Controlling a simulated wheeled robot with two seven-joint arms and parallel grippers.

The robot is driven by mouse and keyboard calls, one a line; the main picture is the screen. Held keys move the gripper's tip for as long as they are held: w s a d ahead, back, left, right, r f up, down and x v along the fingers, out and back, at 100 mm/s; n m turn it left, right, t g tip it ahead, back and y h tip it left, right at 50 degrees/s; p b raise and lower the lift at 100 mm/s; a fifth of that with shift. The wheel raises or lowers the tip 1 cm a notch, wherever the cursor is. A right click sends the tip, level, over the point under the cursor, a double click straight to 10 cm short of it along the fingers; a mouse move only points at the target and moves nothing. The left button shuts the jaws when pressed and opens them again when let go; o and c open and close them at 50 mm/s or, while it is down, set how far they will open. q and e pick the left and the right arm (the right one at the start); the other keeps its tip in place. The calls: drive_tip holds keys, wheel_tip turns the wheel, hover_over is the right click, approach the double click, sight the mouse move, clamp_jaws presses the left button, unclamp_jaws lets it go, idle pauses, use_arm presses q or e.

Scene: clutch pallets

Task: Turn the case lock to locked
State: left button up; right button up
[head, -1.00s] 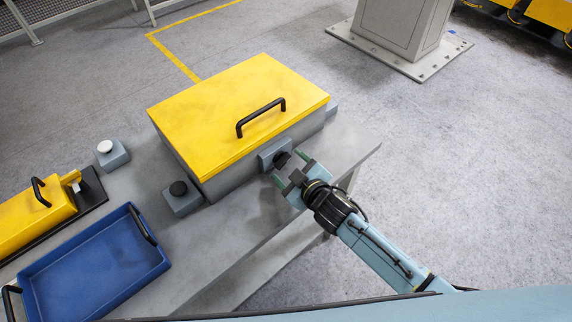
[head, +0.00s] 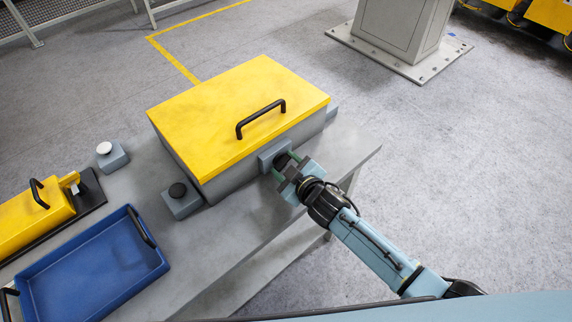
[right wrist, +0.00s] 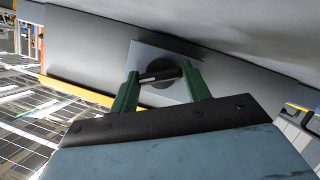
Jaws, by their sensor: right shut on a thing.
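The case (head: 225,160) is a grey box with a closed yellow lid (head: 215,105) and a black handle, standing on the grey table. The case lock is a dark round knob (head: 283,160) on a grey plate on the front side; in the right wrist view the knob (right wrist: 160,74) shows with a pale mark on its bar. My right gripper (head: 285,167) is at the knob. In the right wrist view its green fingers (right wrist: 160,85) stand on both sides of the knob's bar and are shut on it. My left gripper is not in view.
A blue tray (head: 140,285) stands at the front left. A yellow block with a black handle (head: 35,215) lies behind it. Two small grey boxes with a black button (head: 177,190) and a white button (head: 104,148) stand left of the case. The table (head: 345,150) is bare at the right.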

drive_tip(key=shift+o, duration=0.2)
drive_tip(key=n+b, duration=0.1)
drive_tip(key=n+t+h+b, duration=0.1)
drive_tip(key=b, duration=0.1)
drive_tip(key=shift+a+f+n+t+b, duration=0.1)
drive_tip(key=shift+f+n+t+b, duration=0.2)
drive_tip(key=shift+f+n, duration=0.1)
drive_tip(key=shift+r+n+t+b, duration=0.2)
drive_tip(key=shift+n+t+b, duration=0.2)
drive_tip(key=shift+n+b, duration=0.3)
drive_tip(key=shift+c, duration=0.2)
drive_tip(key=shift+o, duration=0.2)
drive_tip(key=o, duration=1)
drive_tip(key=shift+c, duration=0.2)
drive_tip(key=shift+s, duration=0.15)
drive_tip(key=p+v, duration=0.1)
drive_tip(key=v, duration=1.2)
drive_tip(key=shift+r+p, duration=0.2)
drive_tip(key=shift+p, duration=0.1)
drive_tip(key=shift+s, duration=0.1)
drive_tip(key=shift+c, duration=0.4)
